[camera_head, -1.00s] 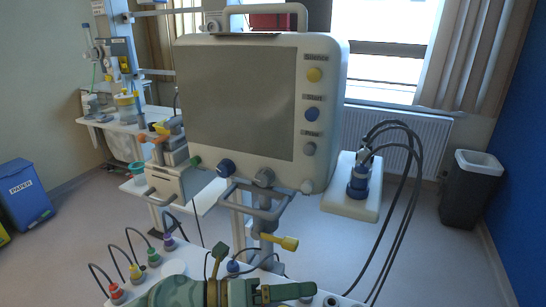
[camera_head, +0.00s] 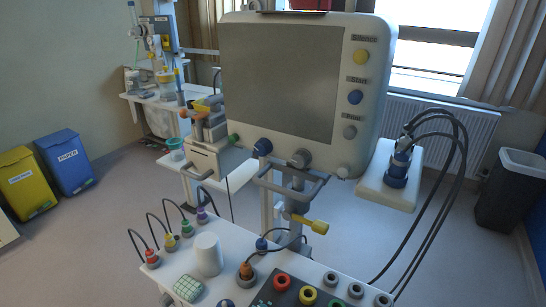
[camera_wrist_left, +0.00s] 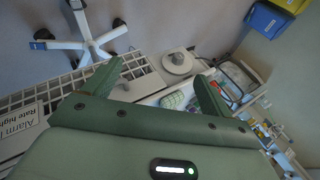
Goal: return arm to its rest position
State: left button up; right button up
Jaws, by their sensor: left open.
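My left gripper (camera_wrist_left: 158,74) shows in the left wrist view, with its two green fingers spread wide apart. Nothing is held between them. Beyond the fingers are the trolley top, a round white piece (camera_wrist_left: 177,62) and a green-and-white gridded block (camera_wrist_left: 173,100). In the head view no gripper or arm is visible. There the white trolley top (camera_head: 178,268) is uncovered, with a white cylinder (camera_head: 207,254) and the gridded block (camera_head: 188,288) standing on it. My right gripper is in neither view.
A large monitor (camera_head: 285,85) stands behind the trolley top, with a yellow-handled clamp (camera_head: 310,224) below. Black cables loop from a blue connector (camera_head: 398,165) at the right. A grey bin (camera_head: 512,190) stands far right; yellow (camera_head: 27,183) and blue (camera_head: 67,162) bins stand left. Open floor lies between.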

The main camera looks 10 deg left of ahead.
pick_arm(q)
jog(key=s+d+f+g+h, duration=0.1)
jog(key=s+d+f, duration=0.15)
jog(key=f, duration=0.85)
jog(key=s+d+f+g+h, duration=0.1)
jog(key=s+f+g+h, duration=0.15)
jog(key=f, duration=0.95)
jog(key=s+f+n+g, duration=0.1)
jog(key=s+f, duration=0.5)
jog(key=s, duration=0.3)
jog(key=s+f+n, duration=0.2)
jog(key=s+f, duration=0.5)
jog(key=s, duration=0.2)
jog(key=shift+g, duration=0.35)
jog(key=shift+d+f+h, duration=0.1)
jog(key=shift+h, duration=0.15)
